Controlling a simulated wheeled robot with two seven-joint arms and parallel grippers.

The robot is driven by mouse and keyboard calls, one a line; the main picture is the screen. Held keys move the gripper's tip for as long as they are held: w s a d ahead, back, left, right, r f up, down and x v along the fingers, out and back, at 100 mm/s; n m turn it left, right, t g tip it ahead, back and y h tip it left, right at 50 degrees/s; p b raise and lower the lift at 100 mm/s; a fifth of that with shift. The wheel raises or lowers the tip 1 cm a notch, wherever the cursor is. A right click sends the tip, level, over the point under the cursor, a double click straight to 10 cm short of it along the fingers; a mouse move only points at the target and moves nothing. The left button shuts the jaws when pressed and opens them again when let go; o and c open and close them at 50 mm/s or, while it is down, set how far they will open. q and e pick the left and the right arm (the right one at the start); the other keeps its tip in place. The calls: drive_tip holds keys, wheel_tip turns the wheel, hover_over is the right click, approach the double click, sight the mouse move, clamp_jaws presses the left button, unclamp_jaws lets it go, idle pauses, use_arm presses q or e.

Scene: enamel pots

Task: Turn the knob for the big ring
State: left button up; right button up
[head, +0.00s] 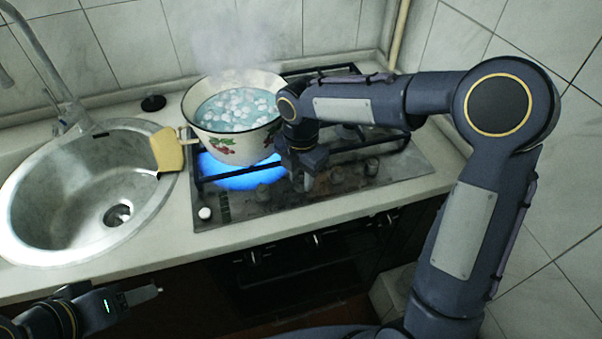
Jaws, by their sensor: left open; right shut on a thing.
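The gas hob (225,208) has a row of dark knobs along its front: one (263,192) left of my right gripper, and two others, (337,174) and (372,166), to its right. My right gripper (307,183) points down at this row and is shut on a knob, which its fingers mostly hide. A wide blue flame (240,179) burns under the enamel pot (240,150), on the big ring at the front left. My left gripper (146,293) is open and empty, low at the left, away from the hob.
The steaming pot holds white pieces in bluish liquid. A yellow pad (167,150) is at its left, by the round steel sink (50,200). A black lid-like disc (153,103) lies behind. A white button (204,213) is at the hob's front left corner. My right arm covers the hob's back right.

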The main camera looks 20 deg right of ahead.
drive_tip(key=m, duration=0.3)
drive_tip(key=shift+m, duration=0.3)
drive_tip(key=m, duration=0.3)
drive_tip(key=shift+m+p, duration=0.3)
drive_tip(key=m, duration=0.4)
drive_tip(key=shift+m, duration=2.1)
drive_tip(key=o, duration=1)
drive_tip(key=shift+r, duration=0.1)
wheel_tip(320, 180, up, 8)
drive_tip(key=shift+f, duration=0.15)
